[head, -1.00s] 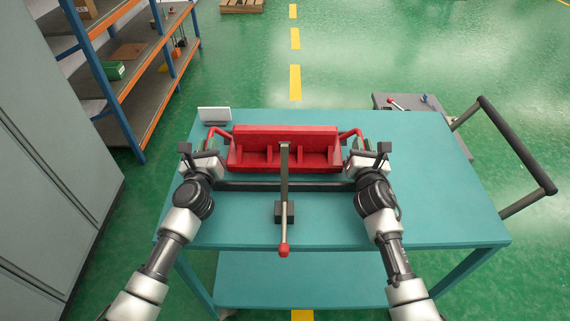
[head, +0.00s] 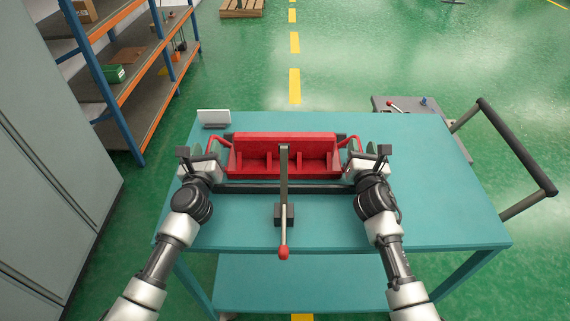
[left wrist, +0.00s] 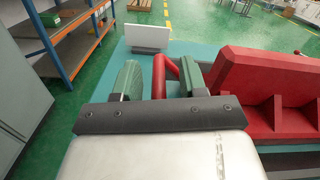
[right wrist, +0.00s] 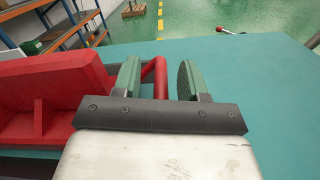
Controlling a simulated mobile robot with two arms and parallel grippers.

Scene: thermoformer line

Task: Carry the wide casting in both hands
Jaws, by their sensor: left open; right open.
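The wide red casting (head: 310,174), with compartments along its front and a handle at each end, is at the table's middle, behind a dark bar. My left gripper (head: 207,150) is open at its left handle. In the left wrist view the red handle (left wrist: 159,78) stands between the green finger pads (left wrist: 160,80), with gaps visible. My right gripper (head: 364,150) is open at the right handle. In the right wrist view that handle (right wrist: 160,72) stands between the pads (right wrist: 157,80), nearer the left pad. The casting's underside is hidden.
A lever with a red knob (head: 284,252) stands in front of the casting's middle. The dark bar (head: 245,188) runs along its front. A small white panel (head: 213,117) stands behind left on the teal table (head: 420,200). The table's right side is clear. Shelving (head: 130,100) stands left.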

